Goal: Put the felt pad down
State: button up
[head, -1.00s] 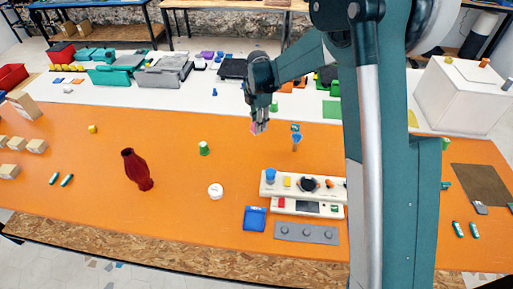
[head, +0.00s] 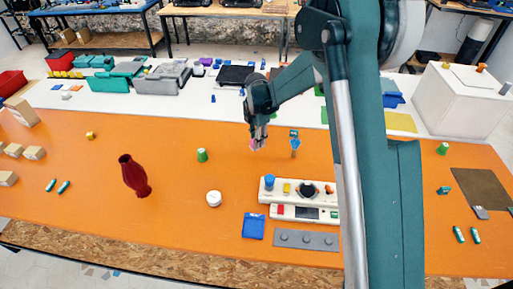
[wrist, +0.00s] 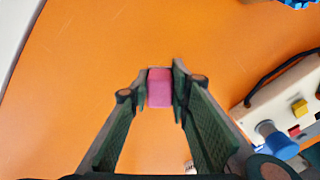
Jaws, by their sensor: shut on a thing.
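My gripper (head: 257,143) is shut on a small pink block, the felt pad (head: 252,145), above the orange tabletop (head: 100,210). In the wrist view my gripper (wrist: 159,92) has the pink felt pad (wrist: 159,88) between its fingertips, with bare orange surface around it. I cannot tell how high the pad is, or whether it touches the table.
A cream control panel (head: 262,194) with knobs and buttons lies at the right; it also shows in the wrist view (wrist: 262,107). A blue funnel-like piece (head: 295,143), green cup (head: 202,155), white round item (head: 214,198) and red vase (head: 133,176) stand nearby.

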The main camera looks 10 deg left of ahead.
jog(key=shift+f, duration=1.85)
jog(key=shift+f+b, duration=0.15)
jog(key=shift+b, duration=0.15)
jog(key=o, duration=0.9)
jog(key=shift+r, duration=0.2)
notch_tip(320, 180, up, 12)
jog(key=shift+f+p, duration=0.1)
jog(key=shift+p, duration=0.6)
